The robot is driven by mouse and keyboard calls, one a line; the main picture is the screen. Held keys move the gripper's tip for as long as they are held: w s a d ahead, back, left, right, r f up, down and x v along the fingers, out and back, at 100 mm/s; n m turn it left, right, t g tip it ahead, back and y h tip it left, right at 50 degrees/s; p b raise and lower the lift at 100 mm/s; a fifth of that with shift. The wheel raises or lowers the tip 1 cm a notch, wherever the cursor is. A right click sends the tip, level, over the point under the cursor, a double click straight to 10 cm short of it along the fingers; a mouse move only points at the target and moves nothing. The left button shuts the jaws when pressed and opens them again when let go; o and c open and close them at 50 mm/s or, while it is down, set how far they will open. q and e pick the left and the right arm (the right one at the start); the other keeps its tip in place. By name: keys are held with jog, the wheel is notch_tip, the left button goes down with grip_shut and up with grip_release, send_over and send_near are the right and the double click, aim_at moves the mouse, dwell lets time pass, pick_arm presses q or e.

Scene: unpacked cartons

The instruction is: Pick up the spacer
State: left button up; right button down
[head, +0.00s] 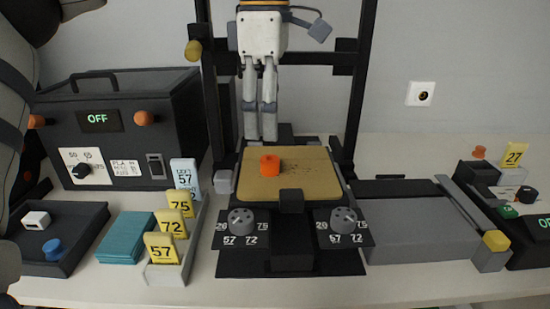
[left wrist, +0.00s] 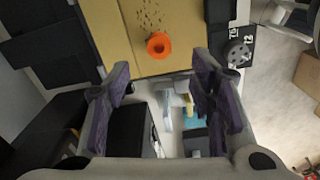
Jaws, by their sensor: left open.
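The spacer (head: 270,164) is a short orange ring lying on a tan board on the black frame's bed. It also shows in the left wrist view (left wrist: 159,46), with a dark hole in its middle. My left gripper (head: 261,122) hangs fingers down above the board, empty and a little above the spacer. In the left wrist view my left gripper (left wrist: 162,68) has its two fingers wide apart, and the spacer appears slightly beyond the gap between the tips. My right gripper is not in view.
Two black posts (head: 358,90) flank the board. Two dials (head: 241,221) sit at its front. At left are a black control box (head: 120,130), a teal stack (head: 126,237) and yellow number cards (head: 161,247). A flat grey plate (head: 418,225) lies at right.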

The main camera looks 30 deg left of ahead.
aim_at(270, 159)
pick_arm(q)
notch_tip(270, 159, down, 7)
jog(key=shift+w+d+f, duration=0.1)
jog(key=shift+d+f, duration=0.05)
jog(key=shift+f, duration=0.05)
jog(key=c, duration=0.9)
